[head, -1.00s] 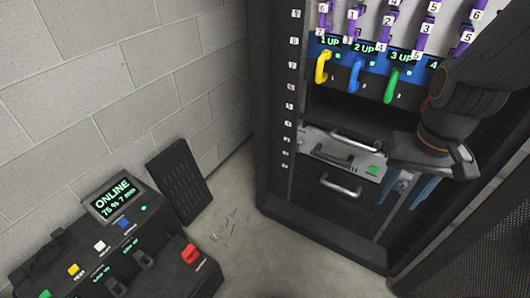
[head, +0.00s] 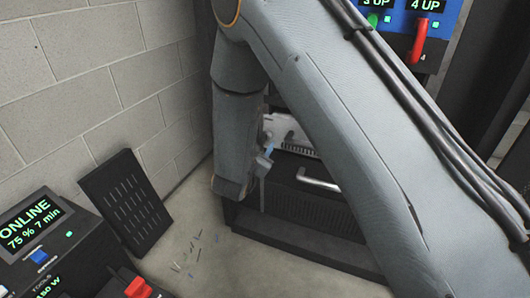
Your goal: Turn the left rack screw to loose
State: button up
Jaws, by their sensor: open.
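The silver rack unit (head: 298,142) shows only in part, behind my arm and above a black drawer. A small round shape at its left end, close to my fingers, may be the left rack screw, but it is too small and crowded to be sure. Its setting cannot be read. My gripper (head: 266,158) is at that left end, with a blue fingertip and a grey part showing below my wrist. It is open and I see nothing held. Whether it touches the screw cannot be told. The unit's right end is hidden by my arm.
The black drawer has a silver handle (head: 318,180). A black slotted panel (head: 127,203) leans on the wall at left. A console with an ONLINE display (head: 32,222) and a red switch (head: 138,288) stands at lower left. Small loose bits (head: 190,252) lie on the floor.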

aim_at(266, 137)
jog(key=shift+w+d+f+m+t+h+b, duration=0.15)
jog(key=shift+w+f+t+h+b, duration=0.35)
jog(key=shift+w, duration=0.5)
jog(key=shift+w+d+f+m+t+h+b, duration=0.1)
jog(key=shift+w+f+m+h+b, duration=0.1)
jog(key=shift+w+f+b, duration=0.45)
jog(key=shift+w+d+f+m+t+h+b, duration=0.25)
jog(key=shift+w+b, duration=0.4)
jog(key=shift+w, duration=0.7)
jog(key=shift+a, duration=0.1)
jog(key=shift+c, duration=0.4)
jog(key=c, duration=1)
jog(key=shift+o, duration=0.2)
